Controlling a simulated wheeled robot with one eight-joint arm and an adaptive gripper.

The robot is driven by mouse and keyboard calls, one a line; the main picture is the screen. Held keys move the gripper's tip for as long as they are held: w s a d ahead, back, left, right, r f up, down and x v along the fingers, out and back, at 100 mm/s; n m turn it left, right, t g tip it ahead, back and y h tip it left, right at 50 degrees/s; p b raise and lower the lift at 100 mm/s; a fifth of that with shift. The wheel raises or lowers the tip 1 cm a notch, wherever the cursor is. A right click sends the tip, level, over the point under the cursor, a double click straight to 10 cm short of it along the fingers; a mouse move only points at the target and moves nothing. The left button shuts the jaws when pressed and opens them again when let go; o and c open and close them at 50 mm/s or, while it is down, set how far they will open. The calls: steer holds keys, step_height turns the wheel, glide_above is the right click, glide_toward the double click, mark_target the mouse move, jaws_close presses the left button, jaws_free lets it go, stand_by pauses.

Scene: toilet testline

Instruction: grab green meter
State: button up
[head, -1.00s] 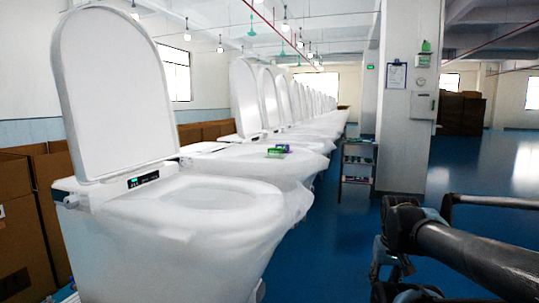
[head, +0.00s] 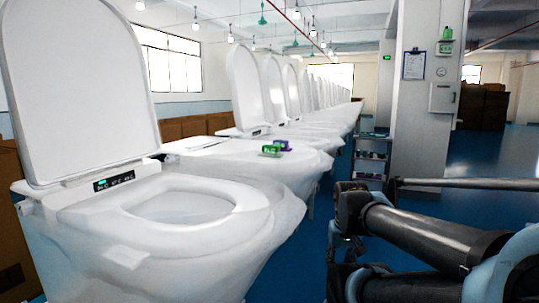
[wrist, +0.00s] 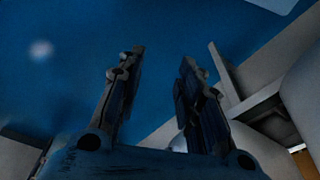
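A small green meter (head: 270,150) with a display lies on the white surface of the second toilet (head: 240,158) in the row, near the middle of the head view. A purple item sits just behind it, at its right. My gripper (wrist: 162,58) shows in the wrist view with its two fingers apart and nothing between them. The blue floor fills much of the view beyond the fingers. In the head view my arm is at the lower right, well apart from the meter; I cannot make out the fingers there.
A nearer toilet (head: 188,205) with raised lid fills the left. More toilets run back in a row. A shelf cart (head: 371,155) and a white pillar (head: 415,120) stand beyond, right. Another green device (head: 447,34) is on the pillar. Blue floor is open at right.

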steer(key=shift+o, duration=2.2)
steer(key=r, duration=0.2)
steer(key=shift+a+r+n, duration=0.2)
steer(key=shift+r+n, duration=0.1)
steer(key=shift+r, duration=0.05)
step_height(320, 180, up, 44)
steer(key=n+g, duration=0.2)
steer(key=n, duration=1.1)
glide_above(271, 147)
steer(key=w, duration=0.2)
steer(key=f, duration=1.1)
steer(key=shift+s+d+f, duration=0.15)
steer(key=shift+s+f, duration=0.1)
steer(key=shift+f, duration=0.15)
steer(key=shift+w+a+f, duration=0.1)
steer(key=shift+f, duration=1.25)
steer(key=shift+w+a+f, duration=0.1)
steer(key=shift+f, duration=1.25)
